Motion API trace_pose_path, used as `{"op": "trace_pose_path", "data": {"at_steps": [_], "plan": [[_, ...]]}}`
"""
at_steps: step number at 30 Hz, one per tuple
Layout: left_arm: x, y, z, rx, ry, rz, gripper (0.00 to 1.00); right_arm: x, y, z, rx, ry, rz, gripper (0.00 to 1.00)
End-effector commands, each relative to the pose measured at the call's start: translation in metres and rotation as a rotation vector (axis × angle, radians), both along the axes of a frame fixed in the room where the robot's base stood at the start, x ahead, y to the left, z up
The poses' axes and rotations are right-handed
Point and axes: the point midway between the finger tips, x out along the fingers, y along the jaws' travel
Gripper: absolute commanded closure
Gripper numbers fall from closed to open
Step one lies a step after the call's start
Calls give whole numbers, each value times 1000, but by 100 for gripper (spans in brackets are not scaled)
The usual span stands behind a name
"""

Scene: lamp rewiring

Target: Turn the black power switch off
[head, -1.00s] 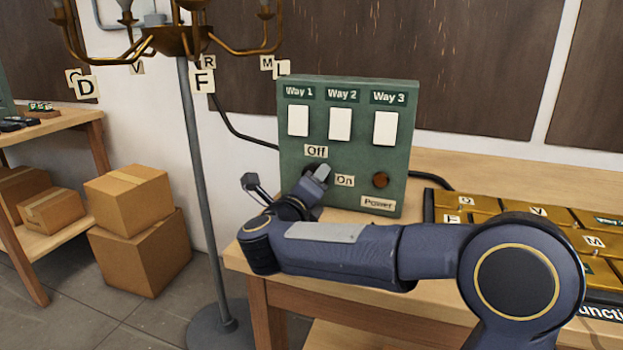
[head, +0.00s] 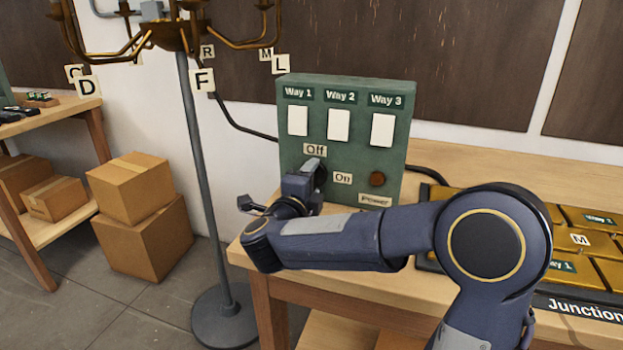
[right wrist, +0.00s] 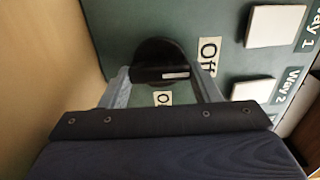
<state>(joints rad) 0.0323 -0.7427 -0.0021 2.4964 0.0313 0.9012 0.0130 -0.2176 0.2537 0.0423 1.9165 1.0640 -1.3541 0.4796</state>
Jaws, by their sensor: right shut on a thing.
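The green switch box (head: 345,155) stands upright on the wooden table, with an Off label (head: 315,150) and an On label (head: 342,178). The black power switch (right wrist: 160,55) shows in the right wrist view, a round knob with a raised bar. The bar's white mark is at its end on the Off label's side (right wrist: 208,60). My right gripper (head: 312,172) is at the box's lower left, its fingers on both sides of the bar (right wrist: 163,76), shut on it. In the head view the gripper mostly hides the knob. My left gripper is not in view.
Three white rocker switches, Way 1 (head: 298,121), Way 2 (head: 339,125) and Way 3 (head: 383,130), sit above. A brown round knob or lamp (head: 377,179) is at right. The brass junction box (head: 575,240) lies right; the lamp's stand (head: 200,180) is left.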

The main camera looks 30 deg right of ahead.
Motion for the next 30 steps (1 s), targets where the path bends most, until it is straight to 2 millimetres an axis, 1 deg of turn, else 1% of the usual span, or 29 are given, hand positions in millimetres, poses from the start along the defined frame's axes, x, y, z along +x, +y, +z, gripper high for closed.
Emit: {"op": "trace_pose_path", "data": {"at_steps": [13,14,18,26,30], "plan": [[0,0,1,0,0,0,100,0,1,-1,-8,11,2,66],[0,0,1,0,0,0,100,0,1,-1,-8,11,2,41],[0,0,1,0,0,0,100,0,0,-1,-7,10,1,23],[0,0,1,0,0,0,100,0,0,0,-6,8,1,22],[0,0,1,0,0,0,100,-5,9,0,-6,8,5,22]]}}
